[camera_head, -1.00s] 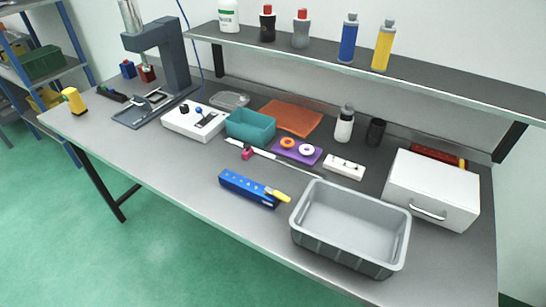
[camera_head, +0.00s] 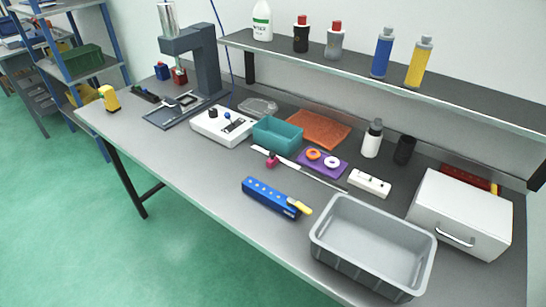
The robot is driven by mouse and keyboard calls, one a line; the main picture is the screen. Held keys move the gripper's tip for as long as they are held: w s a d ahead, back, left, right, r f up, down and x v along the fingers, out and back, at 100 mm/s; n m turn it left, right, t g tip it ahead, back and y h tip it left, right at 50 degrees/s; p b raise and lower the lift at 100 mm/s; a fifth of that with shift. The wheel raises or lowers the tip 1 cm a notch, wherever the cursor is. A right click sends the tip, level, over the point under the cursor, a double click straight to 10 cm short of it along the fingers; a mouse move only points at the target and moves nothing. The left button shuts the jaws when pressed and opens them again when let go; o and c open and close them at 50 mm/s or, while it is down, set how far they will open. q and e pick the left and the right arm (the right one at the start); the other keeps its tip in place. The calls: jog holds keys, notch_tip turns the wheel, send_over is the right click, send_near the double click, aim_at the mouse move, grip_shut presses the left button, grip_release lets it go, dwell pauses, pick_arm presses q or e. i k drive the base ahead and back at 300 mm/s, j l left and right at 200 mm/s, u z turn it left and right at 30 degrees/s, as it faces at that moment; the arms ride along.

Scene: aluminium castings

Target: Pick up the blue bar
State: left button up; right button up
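A blue bar (camera_head: 268,197) lies on the grey workbench (camera_head: 215,187) near its front edge, with a row of small light dots along it. A yellow-handled piece (camera_head: 301,207) sits at its right end; I cannot tell whether it is part of the bar. Neither of my grippers shows in the head view.
A grey bin (camera_head: 328,261) stands right of the bar, close to it. Behind the bar are a purple tray (camera_head: 337,173), a white block (camera_head: 370,183) and a teal box (camera_head: 278,135). A white box (camera_head: 460,210) stands far right. The bench left of the bar is clear.

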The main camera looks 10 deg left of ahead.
aim_at(265, 193)
jog(key=i+j+z, duration=0.15)
jog(key=j, duration=0.4)
jog(key=j+z, duration=0.15)
jog(key=j, duration=0.35)
jog(key=i+j+z, duration=0.15)
jog(key=j, duration=0.45)
